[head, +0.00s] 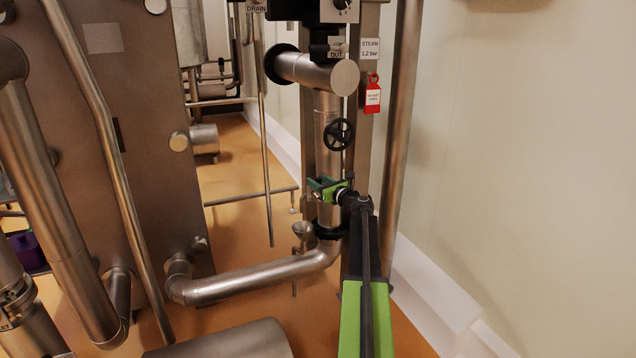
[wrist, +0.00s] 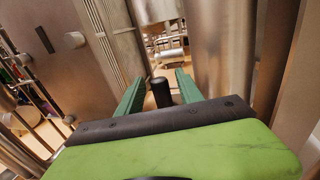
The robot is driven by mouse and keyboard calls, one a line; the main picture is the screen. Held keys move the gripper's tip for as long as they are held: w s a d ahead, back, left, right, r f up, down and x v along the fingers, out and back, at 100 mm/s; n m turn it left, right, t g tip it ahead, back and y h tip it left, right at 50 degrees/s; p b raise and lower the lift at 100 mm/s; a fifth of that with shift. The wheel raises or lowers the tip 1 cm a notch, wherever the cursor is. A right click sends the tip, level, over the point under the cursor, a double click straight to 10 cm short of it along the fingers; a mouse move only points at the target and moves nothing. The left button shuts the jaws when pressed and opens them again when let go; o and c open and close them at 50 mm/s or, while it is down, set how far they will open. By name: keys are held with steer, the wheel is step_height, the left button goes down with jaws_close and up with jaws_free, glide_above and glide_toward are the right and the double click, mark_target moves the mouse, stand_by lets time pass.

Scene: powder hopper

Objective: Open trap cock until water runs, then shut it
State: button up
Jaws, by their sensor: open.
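My gripper (head: 318,186) is in front of the vertical steel pipe (head: 327,120), below a black handwheel (head: 339,134). In the wrist view its two green fingers (wrist: 159,80) are apart. A short dark cylindrical piece (wrist: 160,93) shows between them with gaps on both sides; it may be the trap cock's handle, but I cannot tell. The cock's body is not clearly visible in the head view, where my gripper and arm cover that part of the pipe. A small steel funnel (head: 303,231) stands below and left of my gripper. I see no running water.
A thick steel pipe (head: 255,280) bends left along the floor below my gripper. A tall pipe (head: 401,130) and the wall are close on the right. Orange floor (head: 232,235) is open at left.

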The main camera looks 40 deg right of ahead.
jaws_close()
stand_by(1.4)
